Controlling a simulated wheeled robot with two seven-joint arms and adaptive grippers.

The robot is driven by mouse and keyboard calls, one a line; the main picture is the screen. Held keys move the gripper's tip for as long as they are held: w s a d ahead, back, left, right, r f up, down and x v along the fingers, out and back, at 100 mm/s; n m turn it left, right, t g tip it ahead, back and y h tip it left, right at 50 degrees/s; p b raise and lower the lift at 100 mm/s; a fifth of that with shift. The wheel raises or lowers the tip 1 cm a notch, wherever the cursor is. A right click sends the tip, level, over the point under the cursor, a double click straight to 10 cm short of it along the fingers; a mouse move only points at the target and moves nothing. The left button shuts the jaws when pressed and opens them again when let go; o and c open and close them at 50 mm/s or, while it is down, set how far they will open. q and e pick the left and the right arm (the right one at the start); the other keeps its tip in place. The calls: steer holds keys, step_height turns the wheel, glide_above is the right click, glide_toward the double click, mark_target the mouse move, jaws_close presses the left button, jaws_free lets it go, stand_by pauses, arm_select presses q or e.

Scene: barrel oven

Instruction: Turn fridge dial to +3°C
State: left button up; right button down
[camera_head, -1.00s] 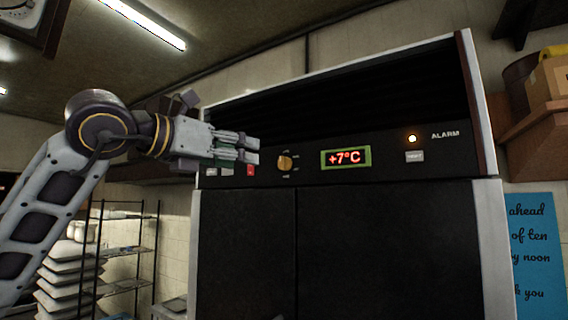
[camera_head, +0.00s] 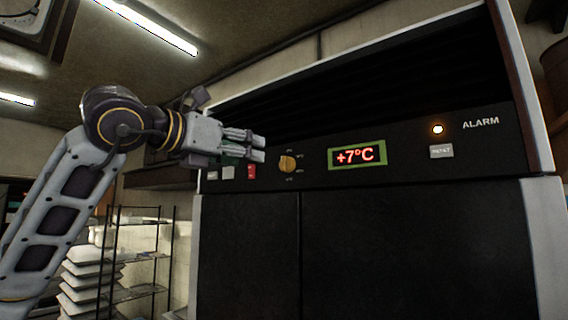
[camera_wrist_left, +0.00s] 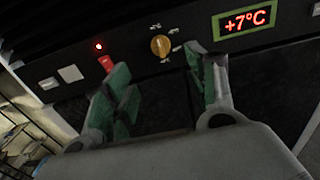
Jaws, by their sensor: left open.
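The fridge dial (camera_head: 287,164) is a small orange-brown knob on the black control panel, with small marks around it. It also shows in the left wrist view (camera_wrist_left: 160,45), beyond and between my open fingers. The display (camera_head: 357,156) beside it reads +7°C in red within a green frame; it shows in the left wrist view too (camera_wrist_left: 246,20). My left gripper (camera_head: 262,148) is open and empty, just left of the dial and apart from it. In the left wrist view its green-padded fingers (camera_wrist_left: 165,95) spread below the dial. My right gripper is not in view.
A red switch (camera_head: 251,172) and pale buttons (camera_head: 228,172) lie left of the dial. A lit alarm lamp (camera_head: 437,129) and a pale reset button (camera_head: 441,152) are to the right. A wire rack (camera_head: 140,255) stands at lower left.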

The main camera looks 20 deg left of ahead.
mark_target(282, 161)
arm_select(q)
steer(key=p+x, duration=0.4)
steer(key=x, duration=0.7)
steer(key=shift+w+d, duration=0.1)
steer(key=shift+w, duration=0.25)
steer(key=shift+x, duration=0.9)
steer(key=shift+w+d+p, duration=0.1)
steer(key=shift+w+p, duration=0.05)
steer(key=shift+p, duration=0.15)
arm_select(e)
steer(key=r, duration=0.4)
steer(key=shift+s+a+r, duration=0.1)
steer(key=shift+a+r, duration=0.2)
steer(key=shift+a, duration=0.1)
arm_select(q)
steer(key=shift+f, duration=0.1)
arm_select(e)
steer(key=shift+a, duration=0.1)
arm_select(q)
steer(key=shift+c, duration=0.4)
steer(key=c, duration=0.9)
steer(key=shift+c, duration=0.2)
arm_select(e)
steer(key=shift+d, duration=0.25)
